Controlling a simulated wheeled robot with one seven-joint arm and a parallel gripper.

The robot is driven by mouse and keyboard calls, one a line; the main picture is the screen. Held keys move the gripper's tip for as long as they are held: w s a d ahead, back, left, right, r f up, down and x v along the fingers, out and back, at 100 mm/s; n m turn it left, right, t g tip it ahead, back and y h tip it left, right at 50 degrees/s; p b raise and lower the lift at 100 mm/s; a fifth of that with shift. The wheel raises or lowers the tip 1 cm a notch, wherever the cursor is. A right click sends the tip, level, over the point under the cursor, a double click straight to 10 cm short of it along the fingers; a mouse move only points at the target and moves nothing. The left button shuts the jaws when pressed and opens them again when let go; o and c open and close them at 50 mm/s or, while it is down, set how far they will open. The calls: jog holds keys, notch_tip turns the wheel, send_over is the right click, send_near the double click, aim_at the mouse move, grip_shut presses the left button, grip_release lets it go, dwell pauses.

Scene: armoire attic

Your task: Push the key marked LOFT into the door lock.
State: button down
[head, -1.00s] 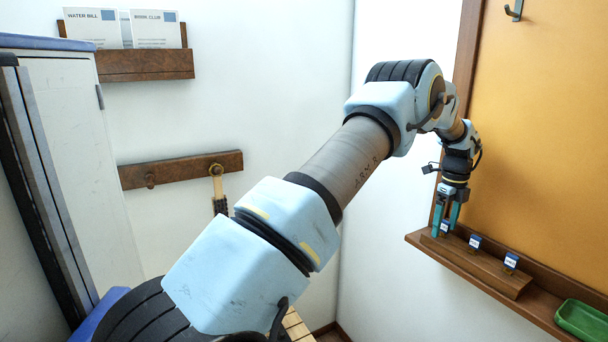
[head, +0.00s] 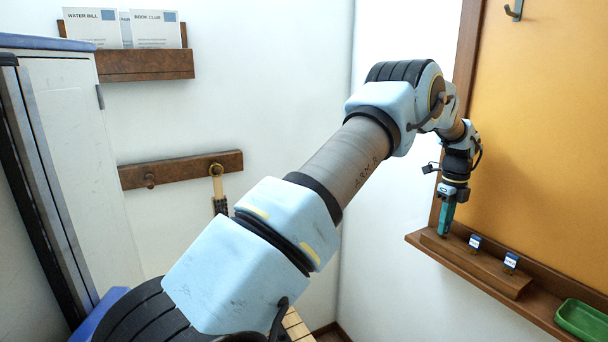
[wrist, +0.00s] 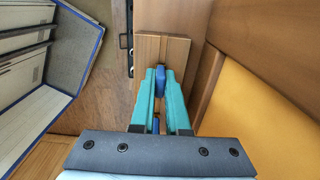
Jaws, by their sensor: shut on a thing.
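My gripper (head: 444,231) points down at the left end of a wooden key rack (head: 484,268) on the ledge. Its teal fingers are shut on the leftmost key, which they hide in the head view. In the wrist view a blue key head (wrist: 160,82) shows between the fingertips of my gripper (wrist: 160,75), over the wooden rack. Two more keys stand upright to the right, a middle key (head: 475,242) and a right key (head: 511,261), with blue and white tags. Their lettering is too small to read, so I cannot tell which is LOFT. No door lock is identifiable.
An orange board (head: 540,130) rises behind the ledge (head: 545,302). A green tray (head: 582,320) sits at its right end. A hook (head: 514,10) hangs above. On the white wall are a letter rack (head: 145,65) and a peg rail (head: 180,170). A white cabinet (head: 75,150) stands left.

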jog(key=shift+r, duration=0.1)
jog(key=shift+r+p, duration=0.9)
jog(key=shift+r, duration=1.5)
jog(key=shift+r, duration=2)
